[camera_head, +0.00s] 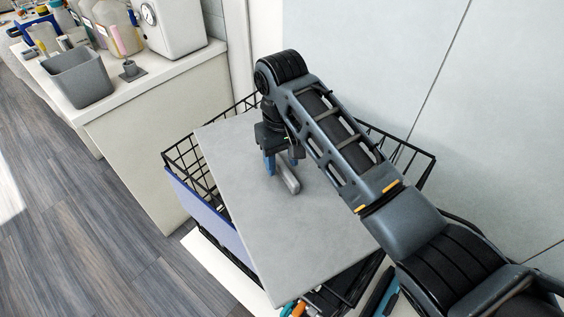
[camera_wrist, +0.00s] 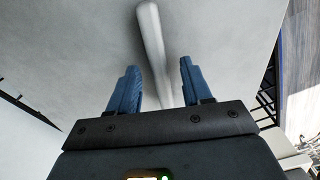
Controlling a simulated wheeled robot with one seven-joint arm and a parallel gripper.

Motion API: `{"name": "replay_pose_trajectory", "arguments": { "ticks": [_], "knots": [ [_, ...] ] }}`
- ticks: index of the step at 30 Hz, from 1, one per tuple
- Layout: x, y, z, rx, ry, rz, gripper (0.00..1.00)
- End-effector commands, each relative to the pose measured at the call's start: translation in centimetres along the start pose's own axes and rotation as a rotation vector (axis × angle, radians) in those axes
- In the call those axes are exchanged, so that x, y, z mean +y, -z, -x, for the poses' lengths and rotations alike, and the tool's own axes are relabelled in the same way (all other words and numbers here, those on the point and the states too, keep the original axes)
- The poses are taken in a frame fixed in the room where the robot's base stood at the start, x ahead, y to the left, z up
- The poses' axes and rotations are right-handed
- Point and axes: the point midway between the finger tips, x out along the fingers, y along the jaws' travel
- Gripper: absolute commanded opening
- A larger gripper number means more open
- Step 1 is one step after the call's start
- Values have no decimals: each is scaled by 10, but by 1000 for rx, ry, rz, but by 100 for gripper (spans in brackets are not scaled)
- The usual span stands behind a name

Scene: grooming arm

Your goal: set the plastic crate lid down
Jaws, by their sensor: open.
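The plastic crate lid (camera_head: 270,225) is a flat grey panel with a raised bar handle (camera_head: 287,178) in its middle. It lies across the top of a black wire crate (camera_head: 183,153), set askew so that part of the crate shows open around it. My gripper (camera_head: 283,163) is above the lid at the handle, pointing down. In the wrist view my gripper (camera_wrist: 157,85) has its two blue fingers apart, with the handle (camera_wrist: 152,40) running between them. The fingers show gaps to the handle. The lid (camera_wrist: 80,50) fills most of that view.
A counter (camera_head: 150,85) at the upper left holds a grey bin (camera_head: 78,77), bottles and a white device with a dial (camera_head: 172,25). A pale wall (camera_head: 350,50) stands behind the crate. Coloured tool handles (camera_head: 295,308) show below the lid's near edge. Wooden floor lies left.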

Motion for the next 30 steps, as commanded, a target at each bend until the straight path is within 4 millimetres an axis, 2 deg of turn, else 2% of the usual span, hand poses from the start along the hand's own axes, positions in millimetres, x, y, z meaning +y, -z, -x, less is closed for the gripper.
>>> {"name": "replay_pose_trajectory", "arguments": {
  "ticks": [10, 15, 21, 30],
  "knots": [
    [1, 0, 76, 1, -2, 0, 49],
    [1, 0, 97, 1, -1, -1, 49],
    [0, 0, 107, 0, 0, 0, 49],
    [0, 0, 107, 0, 0, 0, 49]
  ]
}}
